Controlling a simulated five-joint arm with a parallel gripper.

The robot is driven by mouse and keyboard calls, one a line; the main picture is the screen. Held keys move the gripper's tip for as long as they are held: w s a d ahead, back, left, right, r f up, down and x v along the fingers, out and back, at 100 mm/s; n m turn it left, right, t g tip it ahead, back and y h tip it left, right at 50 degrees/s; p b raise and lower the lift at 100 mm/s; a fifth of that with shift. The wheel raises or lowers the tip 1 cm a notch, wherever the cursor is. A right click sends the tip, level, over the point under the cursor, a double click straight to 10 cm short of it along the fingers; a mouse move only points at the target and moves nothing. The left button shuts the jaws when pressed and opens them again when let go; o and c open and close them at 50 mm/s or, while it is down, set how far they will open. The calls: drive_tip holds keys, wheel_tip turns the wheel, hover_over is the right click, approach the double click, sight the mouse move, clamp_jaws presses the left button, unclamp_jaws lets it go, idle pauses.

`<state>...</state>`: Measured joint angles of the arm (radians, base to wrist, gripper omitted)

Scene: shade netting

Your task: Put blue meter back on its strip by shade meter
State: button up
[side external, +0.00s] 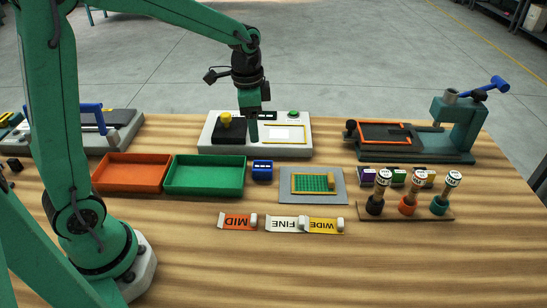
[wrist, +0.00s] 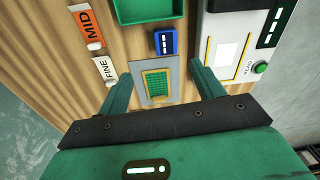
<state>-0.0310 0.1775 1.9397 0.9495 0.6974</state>
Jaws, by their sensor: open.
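The small blue meter (side external: 262,169), with white marks on its top, sits on the wooden table between the green tray and the grey plate. It also shows in the wrist view (wrist: 165,40). The white shade meter (side external: 213,138), with a lit window, a green button and a yellow knob, stands behind it. It also shows in the wrist view (wrist: 208,28). I cannot make out a separate strip for the blue meter. My gripper (side external: 254,132) is open and empty, above the shade meter's area. In the wrist view its fingers (wrist: 160,88) are apart, with the blue meter beyond them.
An orange tray (side external: 133,158) and a green tray (side external: 168,160) lie left of the blue meter. A grey plate (side external: 286,197) with green netting lies to its right. Label tags (side external: 283,224) lie in front, and three upright stamps (side external: 408,205) stand at right.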

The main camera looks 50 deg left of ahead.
drive_tip(key=s+r+n+t, duration=0.2)
drive_tip(key=s+r+n, duration=0.1)
drive_tip(key=s, duration=0.6)
drive_tip(key=s+d+r+n+t, duration=0.1)
drive_tip(key=s+r+n, duration=0.3)
drive_tip(key=s, duration=0.5)
drive_tip(key=shift+s+d+r+n+t, duration=0.15)
drive_tip(key=shift+s+r+n+t, duration=0.15)
drive_tip(key=shift+r+t, duration=0.45)
